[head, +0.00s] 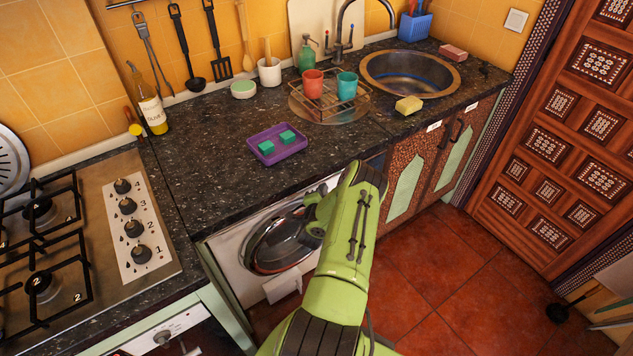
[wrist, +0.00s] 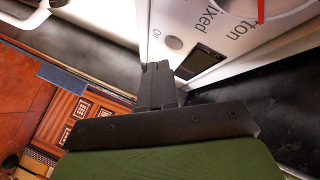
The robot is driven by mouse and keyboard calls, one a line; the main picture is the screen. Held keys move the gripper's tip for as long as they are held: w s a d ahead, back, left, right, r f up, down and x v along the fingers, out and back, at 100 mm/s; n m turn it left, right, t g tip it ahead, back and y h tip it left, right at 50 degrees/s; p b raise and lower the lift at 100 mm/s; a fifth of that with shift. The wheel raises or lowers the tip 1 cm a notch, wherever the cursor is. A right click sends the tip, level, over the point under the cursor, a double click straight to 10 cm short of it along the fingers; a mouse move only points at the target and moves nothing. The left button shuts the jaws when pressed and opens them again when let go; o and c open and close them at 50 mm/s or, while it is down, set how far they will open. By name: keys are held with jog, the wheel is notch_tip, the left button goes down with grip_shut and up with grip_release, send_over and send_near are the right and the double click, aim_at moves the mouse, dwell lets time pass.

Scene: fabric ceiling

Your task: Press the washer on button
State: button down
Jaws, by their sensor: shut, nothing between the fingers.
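The white washer (head: 228,256) stands under the dark counter in the head view, with its round glass door facing out. My green arm covers the right part of its front, and the control panel is mostly hidden there. In the wrist view the washer panel (wrist: 215,32) is close and tilted. A small round grey button (wrist: 174,43) sits beside the word "On". A dark display (wrist: 200,62) is just below and right of it. My gripper (wrist: 158,66) is shut and empty, its tips close below and left of the button in the picture. I cannot tell whether they touch the panel.
The counter (head: 200,165) runs above the washer, bearing a purple tray (head: 277,152) with green blocks. A stove (head: 75,240) is at left, cabinets (head: 408,187) at right. Red tiled floor (head: 450,280) is open right of my arm.

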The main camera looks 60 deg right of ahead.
jog(key=s, duration=0.1)
jog(key=s+a, duration=0.1)
jog(key=s, duration=0.1)
jog(key=s+a+b, duration=0.1)
jog(key=s, duration=0.1)
jog(key=shift+a, duration=0.25)
dwell(0.4)
